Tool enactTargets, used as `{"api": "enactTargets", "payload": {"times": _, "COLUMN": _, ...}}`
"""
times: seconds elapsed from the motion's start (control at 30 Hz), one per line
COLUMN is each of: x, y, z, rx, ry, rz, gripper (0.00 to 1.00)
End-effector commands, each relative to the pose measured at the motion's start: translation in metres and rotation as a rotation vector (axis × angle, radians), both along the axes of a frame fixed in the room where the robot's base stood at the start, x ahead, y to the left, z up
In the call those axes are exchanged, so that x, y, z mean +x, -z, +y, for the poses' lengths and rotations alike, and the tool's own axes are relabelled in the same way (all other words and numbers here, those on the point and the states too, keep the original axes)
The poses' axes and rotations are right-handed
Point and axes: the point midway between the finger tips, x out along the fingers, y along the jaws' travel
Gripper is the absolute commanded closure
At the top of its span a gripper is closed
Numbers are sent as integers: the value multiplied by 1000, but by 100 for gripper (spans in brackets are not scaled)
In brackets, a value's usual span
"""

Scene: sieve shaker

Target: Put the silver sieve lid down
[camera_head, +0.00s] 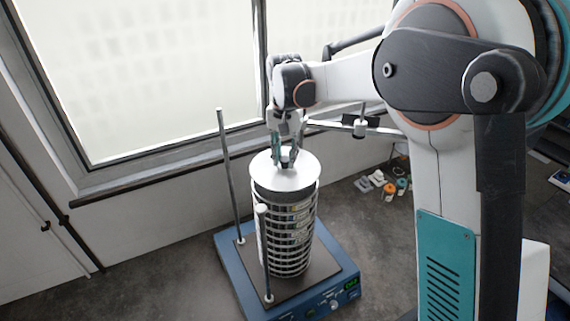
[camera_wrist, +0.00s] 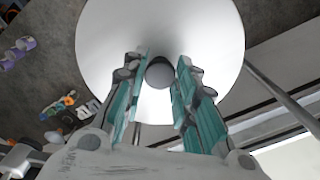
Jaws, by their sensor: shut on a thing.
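The silver sieve lid (camera_head: 304,173) is a round, pale disc with a small knob (camera_wrist: 160,73) at its centre. It is level, directly over the tall sieve stack (camera_head: 287,240). A dark band shows under its rim, and I cannot tell whether the lid touches the stack. My gripper (camera_head: 287,160) points down and is shut on the lid's knob. In the wrist view, its teal fingers (camera_wrist: 161,74) stand on both sides of the knob, and the lid (camera_wrist: 110,40) hides the stack below.
The stack stands on a blue shaker base (camera_head: 235,275) with two upright metal rods (camera_head: 229,175), one behind left and one in front. A window and wall rise behind. Small coloured items (camera_head: 389,190) lie on the floor at right.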

Motion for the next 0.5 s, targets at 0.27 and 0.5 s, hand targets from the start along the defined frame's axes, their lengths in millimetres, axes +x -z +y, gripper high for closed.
{"api": "enactTargets", "payload": {"times": 0.27, "x": 0, "y": 29, "z": 0, "rx": 0, "ry": 0, "rz": 0, "gripper": 100}}
{"api": "enactTargets", "payload": {"times": 0.5, "x": 0, "y": 42, "z": 0, "rx": 0, "ry": 0, "rz": 0, "gripper": 100}}
